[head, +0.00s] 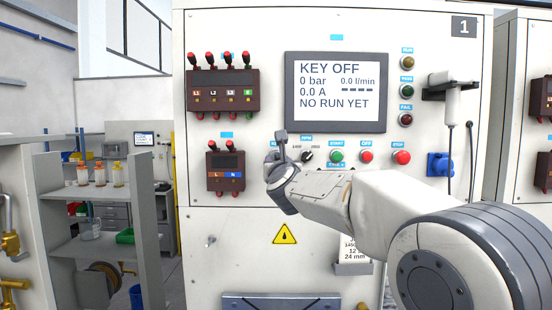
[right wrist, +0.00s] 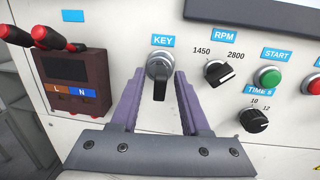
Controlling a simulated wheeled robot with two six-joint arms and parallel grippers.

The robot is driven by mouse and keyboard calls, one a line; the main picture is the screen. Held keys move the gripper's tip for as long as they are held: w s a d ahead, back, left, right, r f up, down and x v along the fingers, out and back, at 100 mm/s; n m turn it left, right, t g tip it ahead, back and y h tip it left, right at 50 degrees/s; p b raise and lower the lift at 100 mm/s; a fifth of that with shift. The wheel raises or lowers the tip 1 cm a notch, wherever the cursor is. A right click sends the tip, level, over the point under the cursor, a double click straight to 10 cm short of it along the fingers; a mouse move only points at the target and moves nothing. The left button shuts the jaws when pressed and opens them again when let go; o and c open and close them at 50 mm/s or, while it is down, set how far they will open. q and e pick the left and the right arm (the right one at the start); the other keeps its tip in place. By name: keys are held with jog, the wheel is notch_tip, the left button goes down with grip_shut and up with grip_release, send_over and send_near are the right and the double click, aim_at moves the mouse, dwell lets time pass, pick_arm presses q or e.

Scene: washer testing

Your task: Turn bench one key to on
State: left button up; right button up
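The bench one panel (head: 420,30) carries a plate with the number 1 and a screen (head: 336,88) reading KEY OFF, 0 bar and NO RUN YET. In the right wrist view the key switch (right wrist: 159,72) sits under a blue KEY label, its dark handle pointing down. My right gripper (right wrist: 160,80) is open, with one purple finger on each side of the key; I cannot tell whether they touch it. In the head view the right gripper (head: 280,140) is at the panel and its wrist hides the key. My left gripper is not in view.
Right of the key are the RPM knob (right wrist: 222,72), the TIME knob (right wrist: 255,120) and the green START button (right wrist: 268,76). The L N terminal block (right wrist: 76,80) with red plugs is close on the left. Shelves (head: 90,190) stand at the left.

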grip_shut()
dwell(0.4)
